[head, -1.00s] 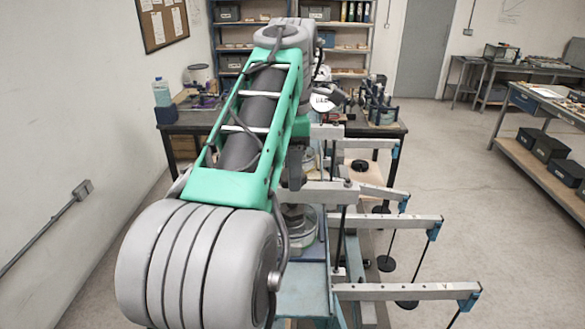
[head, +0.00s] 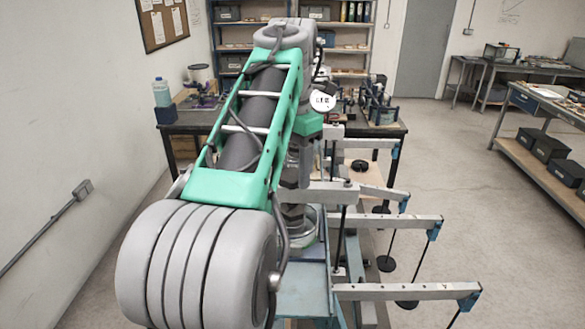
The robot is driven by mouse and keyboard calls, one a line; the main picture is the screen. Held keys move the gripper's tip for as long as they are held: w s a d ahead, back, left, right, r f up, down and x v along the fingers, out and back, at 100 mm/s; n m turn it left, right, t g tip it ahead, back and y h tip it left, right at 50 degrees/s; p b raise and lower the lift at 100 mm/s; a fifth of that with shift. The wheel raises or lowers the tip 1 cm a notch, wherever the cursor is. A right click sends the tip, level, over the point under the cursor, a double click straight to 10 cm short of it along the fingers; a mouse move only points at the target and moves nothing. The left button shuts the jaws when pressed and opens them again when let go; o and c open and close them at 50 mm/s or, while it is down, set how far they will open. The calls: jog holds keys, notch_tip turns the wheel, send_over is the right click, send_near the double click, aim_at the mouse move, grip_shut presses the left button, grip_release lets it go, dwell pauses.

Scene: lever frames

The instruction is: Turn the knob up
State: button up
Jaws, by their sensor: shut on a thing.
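My arm with its green frame fills the middle of the head view and bends down at its far end. My gripper (head: 293,215) points down, low beside the arm, over a round clear-walled cell (head: 311,228) on the nearest lever frames. It is shut on the knob there. The fingertips and the knob are mostly hidden by my arm and the dark gripper body, so the knob's turn cannot be read.
Several grey lever beams (head: 390,218) with blue ends reach out to the right, with rods and black weights (head: 386,263) hanging from them. A pale blue bench top (head: 303,300) lies in front. A dark table (head: 180,127) stands behind. The floor at right is open.

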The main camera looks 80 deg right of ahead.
aim_at(293, 175)
dwell(0.3)
jog(key=o, duration=1.4)
notch_tip(293, 175, up, 8)
jog(key=shift+f, duration=0.1)
